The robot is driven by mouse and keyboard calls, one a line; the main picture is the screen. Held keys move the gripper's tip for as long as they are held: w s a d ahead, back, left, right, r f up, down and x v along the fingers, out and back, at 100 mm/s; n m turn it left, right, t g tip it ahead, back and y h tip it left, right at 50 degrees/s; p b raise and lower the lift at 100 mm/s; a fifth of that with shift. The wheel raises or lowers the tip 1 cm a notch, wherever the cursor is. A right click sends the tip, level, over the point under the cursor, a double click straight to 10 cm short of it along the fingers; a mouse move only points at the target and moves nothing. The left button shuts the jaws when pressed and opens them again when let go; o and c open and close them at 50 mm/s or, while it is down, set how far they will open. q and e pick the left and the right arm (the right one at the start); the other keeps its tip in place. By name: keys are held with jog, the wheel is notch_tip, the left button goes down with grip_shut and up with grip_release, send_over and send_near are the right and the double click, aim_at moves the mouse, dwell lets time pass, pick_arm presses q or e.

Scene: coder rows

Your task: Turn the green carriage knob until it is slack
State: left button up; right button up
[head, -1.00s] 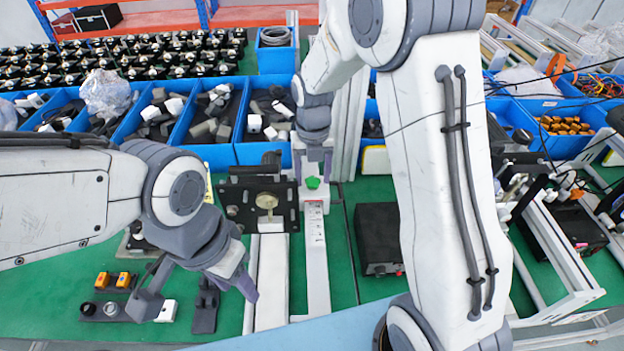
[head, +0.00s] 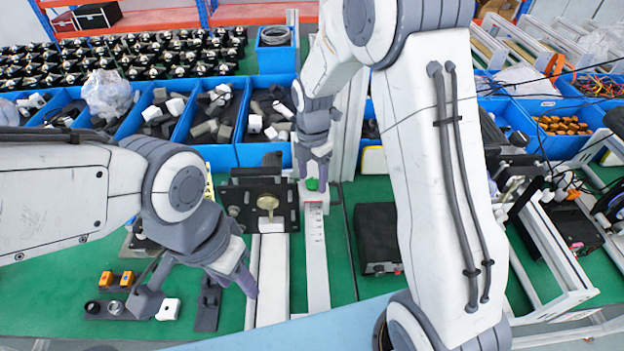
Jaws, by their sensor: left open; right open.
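The green carriage knob (head: 312,184) sits on a white carriage at the far end of a white rail with a scale (head: 316,250). My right gripper (head: 315,178) reaches down from above with its open fingers around the knob. The fingers hide part of the knob, and I cannot tell whether they touch it. My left gripper (head: 200,294) is open and empty, low over the front left of the green table.
A black plate fixture with a brass-coloured knob (head: 267,202) stands just left of the carriage. A black box (head: 378,238) lies to the right. Blue bins (head: 262,152) line the back. Small orange and black switches (head: 116,279) lie by my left gripper.

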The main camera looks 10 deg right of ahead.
jog(key=m, duration=0.4)
jog(key=shift+m+p, duration=0.3)
jog(key=shift+p, duration=0.1)
jog(key=m, duration=0.5)
jog(key=shift+m+p, duration=0.3)
jog(key=shift+m, duration=0.1)
jog(key=shift+c, duration=0.3)
grip_shut()
jog(key=n+p, duration=0.1)
jog(key=n, duration=0.4)
jog(key=shift+r+n, duration=0.1)
jog(key=shift+n, duration=0.3)
jog(key=n, duration=0.4)
jog(key=shift+n, duration=0.3)
jog(key=shift+o, duration=0.3)
grip_release()
